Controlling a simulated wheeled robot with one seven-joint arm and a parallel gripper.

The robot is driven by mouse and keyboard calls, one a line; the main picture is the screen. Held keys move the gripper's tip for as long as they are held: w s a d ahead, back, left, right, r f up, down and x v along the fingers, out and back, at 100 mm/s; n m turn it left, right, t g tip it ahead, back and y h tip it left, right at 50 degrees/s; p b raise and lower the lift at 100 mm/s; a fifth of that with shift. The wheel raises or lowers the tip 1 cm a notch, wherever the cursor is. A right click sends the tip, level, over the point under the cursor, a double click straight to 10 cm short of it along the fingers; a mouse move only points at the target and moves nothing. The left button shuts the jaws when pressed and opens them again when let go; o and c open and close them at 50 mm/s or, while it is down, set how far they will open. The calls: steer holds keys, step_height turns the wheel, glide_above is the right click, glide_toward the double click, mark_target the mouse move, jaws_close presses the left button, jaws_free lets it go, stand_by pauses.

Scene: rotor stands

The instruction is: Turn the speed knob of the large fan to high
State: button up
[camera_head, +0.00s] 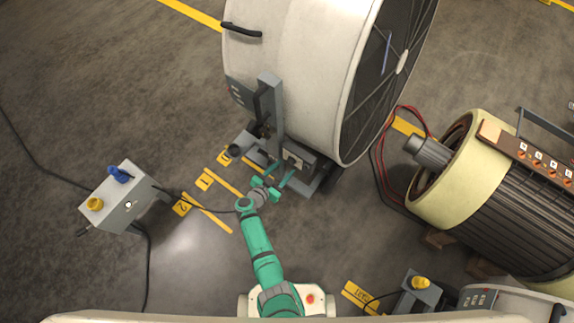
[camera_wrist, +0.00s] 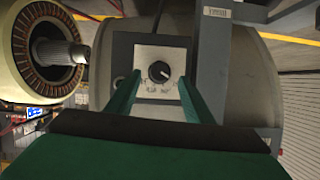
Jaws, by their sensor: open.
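The large fan (camera_head: 300,70) is a wide cream drum on a dark wheeled base, at the top centre of the head view. Its speed knob (camera_wrist: 159,72) is a round black dial with a pale pointer line, on a light plate on a grey box; the marks around it are too small to read. The knob's plate also shows small in the head view (camera_head: 293,157). My gripper (camera_head: 281,176) is open in front of this box. In the wrist view my green fingers (camera_wrist: 157,90) stand left and right of the knob, apart from it, with nothing between them.
A grey upright post (camera_head: 270,110) stands just left of the knob box in the head view. A large motor (camera_head: 500,200) with red cables lies at the right. A grey control box (camera_head: 120,198) with blue and yellow knobs stands at the left.

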mark_target(289, 164)
steer(key=shift+x, duration=1.85)
steer(key=shift+c, duration=0.3)
steer(key=c, duration=1)
